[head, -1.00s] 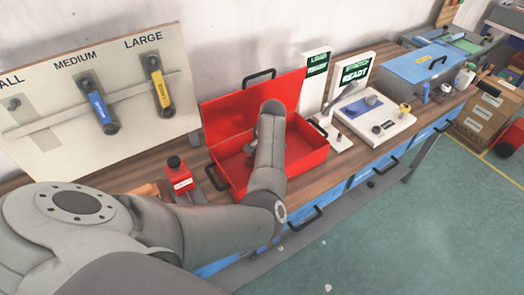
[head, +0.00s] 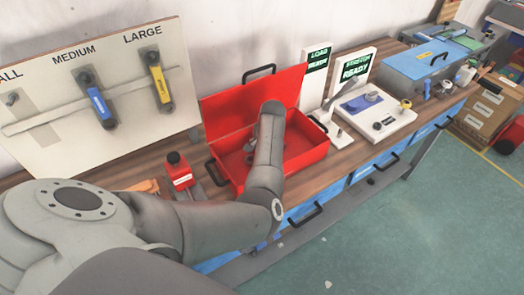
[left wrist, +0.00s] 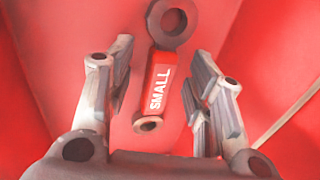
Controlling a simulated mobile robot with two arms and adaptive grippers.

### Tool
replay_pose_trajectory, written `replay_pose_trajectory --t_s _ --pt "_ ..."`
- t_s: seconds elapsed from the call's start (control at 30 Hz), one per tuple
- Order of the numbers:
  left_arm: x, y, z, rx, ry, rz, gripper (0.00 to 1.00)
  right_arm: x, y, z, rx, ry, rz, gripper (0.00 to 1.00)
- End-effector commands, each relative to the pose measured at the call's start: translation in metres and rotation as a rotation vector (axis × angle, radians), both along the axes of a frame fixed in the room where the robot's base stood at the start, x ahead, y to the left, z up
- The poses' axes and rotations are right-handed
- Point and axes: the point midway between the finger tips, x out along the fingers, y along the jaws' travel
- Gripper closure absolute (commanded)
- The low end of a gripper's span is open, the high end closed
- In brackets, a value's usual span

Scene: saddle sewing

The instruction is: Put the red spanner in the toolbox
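The red spanner (left wrist: 162,85), marked SMALL, shows in the left wrist view against the red inside of the toolbox, between my left gripper's fingers. A gap shows on both sides of its handle. My left gripper (left wrist: 164,58) is open. In the head view the open red toolbox (head: 312,157) stands on the bench with its lid up at the back. My left arm reaches down into it and hides most of the gripper and the spanner there. My right gripper is not in view.
A tool board (head: 60,90) at the left holds a blue MEDIUM spanner (head: 99,103) and a yellow LARGE spanner (head: 160,85); its SMALL place is empty. A red button box (head: 180,175) stands left of the toolbox. A white device (head: 375,125) stands right of it.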

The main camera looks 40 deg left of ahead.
Motion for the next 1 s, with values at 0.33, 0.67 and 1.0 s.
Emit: replay_pose_trajectory --t_s 0.33,0.67,1.0 --pt "-0.001 -0.002 0.006 -0.001 0.0 0.0 0.52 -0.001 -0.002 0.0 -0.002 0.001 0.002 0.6" --pt "-0.006 -0.016 0.066 0.001 -0.004 0.0 0.52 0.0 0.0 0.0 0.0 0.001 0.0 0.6" --pt "-0.012 -0.028 0.112 0.0 -0.001 0.0 0.52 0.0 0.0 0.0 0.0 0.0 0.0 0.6"
